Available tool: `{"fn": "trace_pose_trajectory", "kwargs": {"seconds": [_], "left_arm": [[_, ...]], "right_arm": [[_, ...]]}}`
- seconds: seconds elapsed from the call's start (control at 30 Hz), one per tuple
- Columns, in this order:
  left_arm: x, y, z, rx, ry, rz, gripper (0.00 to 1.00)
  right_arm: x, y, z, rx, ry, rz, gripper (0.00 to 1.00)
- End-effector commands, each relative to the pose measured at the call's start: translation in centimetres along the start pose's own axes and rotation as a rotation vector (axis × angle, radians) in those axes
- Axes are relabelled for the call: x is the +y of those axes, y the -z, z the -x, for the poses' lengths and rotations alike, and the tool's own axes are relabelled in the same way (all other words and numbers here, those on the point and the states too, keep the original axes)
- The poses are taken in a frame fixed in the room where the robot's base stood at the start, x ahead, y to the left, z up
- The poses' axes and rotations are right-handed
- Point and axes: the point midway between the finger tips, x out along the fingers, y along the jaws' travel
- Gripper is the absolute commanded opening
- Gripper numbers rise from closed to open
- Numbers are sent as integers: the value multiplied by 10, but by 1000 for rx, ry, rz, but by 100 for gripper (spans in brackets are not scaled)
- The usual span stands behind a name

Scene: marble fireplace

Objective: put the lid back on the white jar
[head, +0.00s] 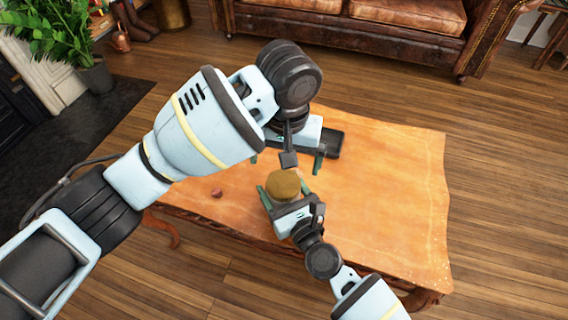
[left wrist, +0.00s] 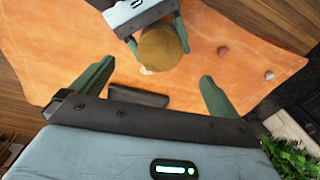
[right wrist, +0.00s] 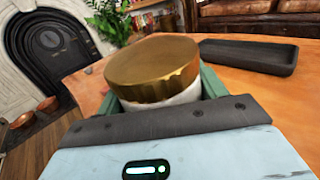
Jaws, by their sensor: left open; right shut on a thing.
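The white jar (right wrist: 165,100) stands between the green fingers of my right gripper (head: 284,188), which is shut on it. The round gold lid (right wrist: 152,68) is on top of the jar's mouth in the right wrist view; I cannot tell whether it is fully seated. In the head view the lid (head: 283,183) hides most of the jar. In the left wrist view the lid (left wrist: 161,49) shows from above, with a sliver of white at its edge. My left gripper (head: 288,160) is open and empty, apart from the lid, on its far side.
A dark, shallow tray (right wrist: 248,55) lies on the orange-brown table (head: 385,190), partly behind my left gripper in the head view. A small reddish object (head: 216,192) lies at the table's left. The table's right side is clear. A leather sofa (head: 390,25) stands beyond.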

Motion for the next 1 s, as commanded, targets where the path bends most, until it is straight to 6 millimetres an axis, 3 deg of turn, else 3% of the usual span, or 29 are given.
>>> {"fn": "trace_pose_trajectory", "kwargs": {"seconds": [0.2,0.4,0.6,0.9,0.93,1.0], "left_arm": [[0,1,48,6,1,0,100],[-1,1,75,5,3,0,100],[0,0,87,2,1,1,100],[0,0,88,1,1,1,100],[0,0,88,1,1,1,100],[0,0,88,1,1,1,100]], "right_arm": [[0,-2,0,-3,0,0,6],[0,-2,0,-3,0,0,6],[0,-2,0,-3,0,0,6],[0,-2,0,-3,0,0,6],[0,-2,0,-3,0,0,72],[0,-1,0,-3,0,0,82]]}}
